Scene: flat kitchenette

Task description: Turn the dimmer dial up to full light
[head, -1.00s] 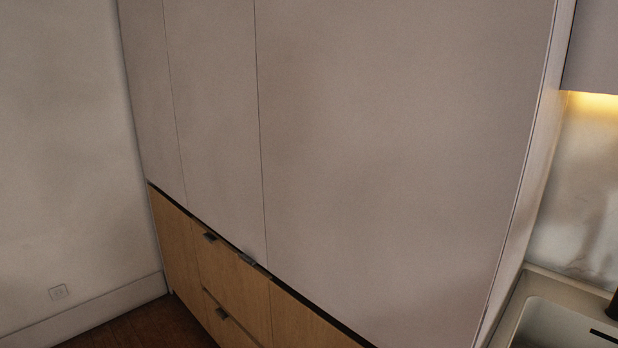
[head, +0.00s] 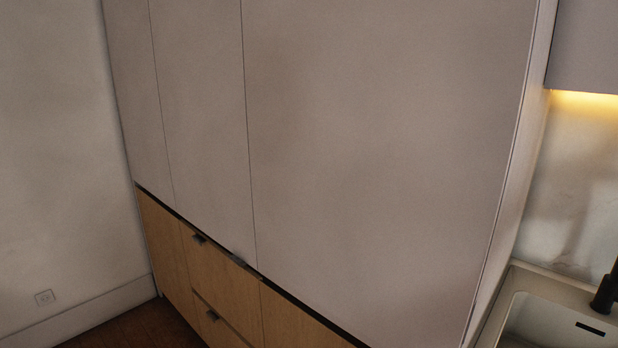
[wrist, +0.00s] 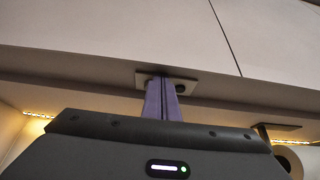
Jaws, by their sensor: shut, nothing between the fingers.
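No dimmer dial can be made out for certain in either view. In the wrist view my gripper (wrist: 163,80) is shut and empty, its two purple fingers pressed together and pointing up the picture. Behind the fingertips is a small pale plate (wrist: 190,84) on the pale surface, with a dark round part (wrist: 180,88) just right of the fingers. The fingers cover part of this plate, and I cannot tell whether they touch it. My gripper is not in the head view.
The head view shows a tall pale cabinet (head: 380,150) above wooden drawers (head: 220,270). A sink (head: 550,320) with a dark faucet (head: 606,290) lies at the right, below a lit upper cabinet (head: 585,45).

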